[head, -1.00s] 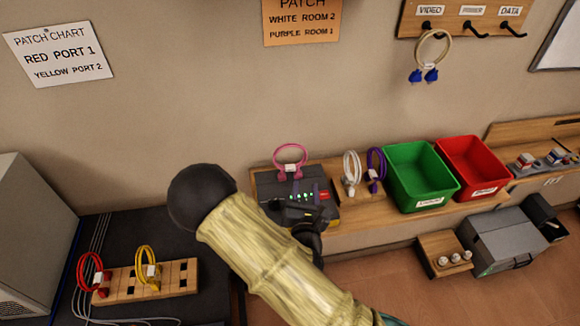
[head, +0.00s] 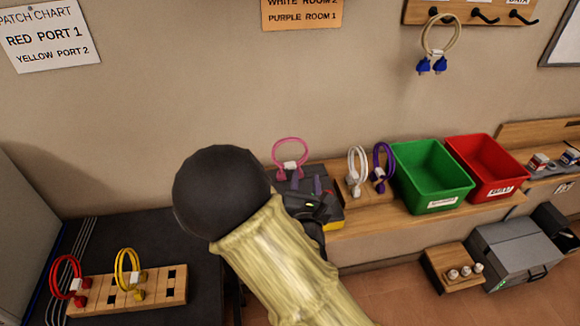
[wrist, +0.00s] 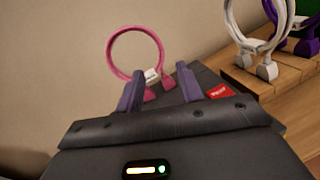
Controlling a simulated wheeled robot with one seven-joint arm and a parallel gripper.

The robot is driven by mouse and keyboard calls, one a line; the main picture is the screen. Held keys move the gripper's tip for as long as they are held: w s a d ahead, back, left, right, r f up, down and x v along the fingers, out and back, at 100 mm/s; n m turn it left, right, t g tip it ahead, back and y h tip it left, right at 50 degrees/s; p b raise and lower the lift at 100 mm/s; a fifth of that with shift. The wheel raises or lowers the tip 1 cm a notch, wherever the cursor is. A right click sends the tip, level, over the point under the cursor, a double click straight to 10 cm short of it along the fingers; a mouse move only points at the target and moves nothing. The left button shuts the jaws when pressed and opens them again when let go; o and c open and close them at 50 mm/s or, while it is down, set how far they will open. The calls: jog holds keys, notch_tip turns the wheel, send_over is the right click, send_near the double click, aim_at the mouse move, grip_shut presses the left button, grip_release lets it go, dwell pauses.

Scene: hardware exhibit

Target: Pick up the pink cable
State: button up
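The pink cable (head: 290,154) is a loop with a white tag, standing upright on a dark device (head: 334,205) on the wooden shelf. In the wrist view the pink cable (wrist: 136,55) shows just beyond my fingertips, its pink plugs low between the fingers in the picture. My gripper (wrist: 160,88) is open, with two purple-grey fingers apart. In the head view my gripper (head: 305,186) is just in front of the cable, partly hidden by my arm. I cannot tell whether a finger touches the cable.
White (head: 358,172) and purple (head: 382,168) cables stand on a wooden block right of the device. Green (head: 433,176) and red (head: 485,165) bins stand farther right. Red (head: 66,275) and yellow (head: 127,267) cables stand on a block at lower left. The wall is close behind.

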aim_at(305, 157)
jog(key=shift+w+d+f+b, duration=0.1)
jog(key=shift+f+b, duration=0.15)
jog(key=shift+b, duration=0.45)
jog(key=w, duration=0.2)
jog(key=w+p, duration=0.1)
jog(key=w, duration=0.2)
jog(key=shift+a+r, duration=0.2)
jog(key=shift+s, duration=0.15)
jog(key=w, duration=0.3)
jog(key=w+p, duration=0.1)
jog(key=w, duration=0.1)
jog(key=shift+w+a, duration=0.15)
jog(key=shift+a, duration=0.15)
jog(key=shift+c, duration=0.3)
grip_shut()
